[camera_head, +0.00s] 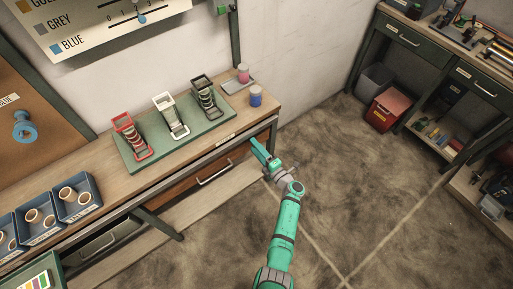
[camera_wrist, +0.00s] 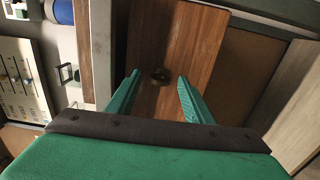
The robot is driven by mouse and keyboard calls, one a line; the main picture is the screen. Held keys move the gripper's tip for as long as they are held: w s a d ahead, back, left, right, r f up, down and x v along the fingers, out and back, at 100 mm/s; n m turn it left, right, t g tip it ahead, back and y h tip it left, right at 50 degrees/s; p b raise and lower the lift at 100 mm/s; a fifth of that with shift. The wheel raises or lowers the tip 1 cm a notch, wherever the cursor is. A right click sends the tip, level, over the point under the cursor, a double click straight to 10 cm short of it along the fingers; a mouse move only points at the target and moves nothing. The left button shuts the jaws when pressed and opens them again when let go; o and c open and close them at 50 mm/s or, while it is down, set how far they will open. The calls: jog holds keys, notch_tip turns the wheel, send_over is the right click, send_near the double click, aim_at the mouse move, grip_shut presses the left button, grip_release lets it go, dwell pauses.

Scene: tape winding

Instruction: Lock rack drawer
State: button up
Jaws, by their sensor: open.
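A brown wooden drawer front (camera_head: 197,178) with a pale bar handle (camera_head: 214,172) sits under the workbench top in the head view. It looks about flush with the bench frame. In the wrist view a wooden panel, seemingly this drawer front (camera_wrist: 185,35), fills the middle. A small dark round fitting (camera_wrist: 160,75) is on it, possibly a lock; its setting is too dark to read. My gripper (camera_head: 258,149) is at the right end of the drawer. In the wrist view my gripper (camera_wrist: 160,80) is open and empty, its fingertips on either side of the fitting. I cannot tell whether they touch the panel.
The workbench (camera_head: 262,108) carries a green tray (camera_head: 180,145) with several holders, and a blue jar (camera_head: 255,96). Blue bins (camera_head: 78,197) stand at the left. A lower shelf (camera_head: 200,208) runs below the drawer. Open floor (camera_head: 370,190) lies to the right.

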jog(key=v, duration=1.1)
jog(key=shift+a, duration=0.1)
jog(key=s+a+r+m+t+h, duration=0.3)
jog(key=s+a+m, duration=0.15)
jog(key=s, duration=0.25)
jog(key=s+a+r+m+t+h, duration=0.25)
jog(key=s+r+m, duration=0.2)
jog(key=s, duration=0.25)
jog(key=s+r+m+g+h, duration=0.2)
jog(key=s+r+m, duration=0.4)
jog(key=s, duration=0.6)
jog(key=s+r+m+g+h, duration=0.2)
jog(key=s+r+m+h, duration=0.1)
jog(key=s+r+m, duration=0.4)
jog(key=s+m, duration=0.3)
jog(key=s, duration=0.2)
jog(key=shift+s+d+r+g, duration=0.2)
jog(key=shift+s+d+g, duration=0.05)
jog(key=shift+d+g, duration=0.1)
